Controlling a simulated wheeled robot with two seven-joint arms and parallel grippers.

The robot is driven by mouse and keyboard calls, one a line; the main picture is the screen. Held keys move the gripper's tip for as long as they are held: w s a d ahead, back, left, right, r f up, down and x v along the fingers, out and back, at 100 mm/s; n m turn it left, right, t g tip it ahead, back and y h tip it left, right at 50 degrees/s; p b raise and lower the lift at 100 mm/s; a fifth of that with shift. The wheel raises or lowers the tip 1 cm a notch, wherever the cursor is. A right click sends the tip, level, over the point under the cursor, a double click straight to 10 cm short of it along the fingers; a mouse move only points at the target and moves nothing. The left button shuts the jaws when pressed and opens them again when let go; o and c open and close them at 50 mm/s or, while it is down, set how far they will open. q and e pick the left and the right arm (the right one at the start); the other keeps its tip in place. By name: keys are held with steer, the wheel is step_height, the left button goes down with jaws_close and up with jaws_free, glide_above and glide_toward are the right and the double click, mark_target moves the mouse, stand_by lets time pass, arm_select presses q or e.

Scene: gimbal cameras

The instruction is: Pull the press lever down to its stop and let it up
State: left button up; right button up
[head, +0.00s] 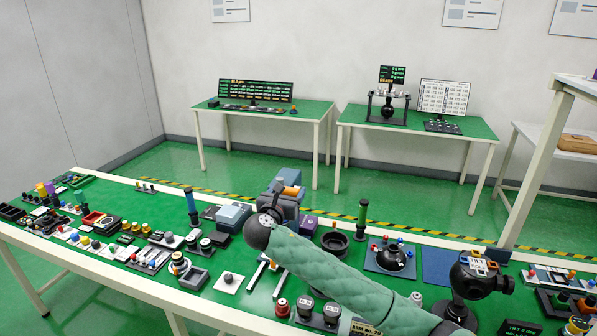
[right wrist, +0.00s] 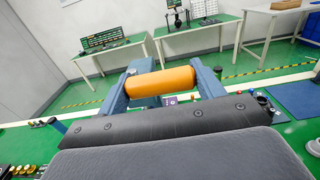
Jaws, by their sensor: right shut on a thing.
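The press lever's orange handle (head: 291,190) shows just past my right wrist, above the blue-grey press body (head: 285,207). In the right wrist view the orange roller-shaped handle (right wrist: 160,81) lies across between two blue lever arms (right wrist: 116,99). My right gripper (head: 273,205) reaches the handle from the near side and is shut on it. The dark, screwed edge of the gripper (right wrist: 160,123) covers the near part of the lever, so the contact itself is hidden. The wrist and sleeve hide the press's lower front in the head view. My left gripper is not in view.
Small parts and fixtures crowd the green bench on both sides. A black dome device (head: 396,259) and a tilt device (head: 474,275) stand farther right.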

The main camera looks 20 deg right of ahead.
steer(key=shift+a+f, duration=0.1)
steer(key=shift+f, duration=0.05)
steer(key=shift+s+a+f, duration=0.15)
steer(key=shift+s+f, duration=0.05)
steer(key=shift+f, duration=0.25)
steer(key=shift+s+a+f, duration=0.1)
steer(key=shift+s+f, duration=0.1)
steer(key=shift+f, duration=0.2)
stand_by(0.4)
steer(key=shift+w+d+r+p, duration=0.15)
steer(key=shift+r+p, duration=0.3)
steer(key=shift+w+d+r+p, duration=0.1)
steer(key=shift+r+p, duration=0.3)
steer(key=shift+r, duration=0.05)
steer(key=shift+w+d+r+p, duration=0.25)
steer(key=shift+w+r+p, duration=0.15)
steer(key=shift+r, duration=0.1)
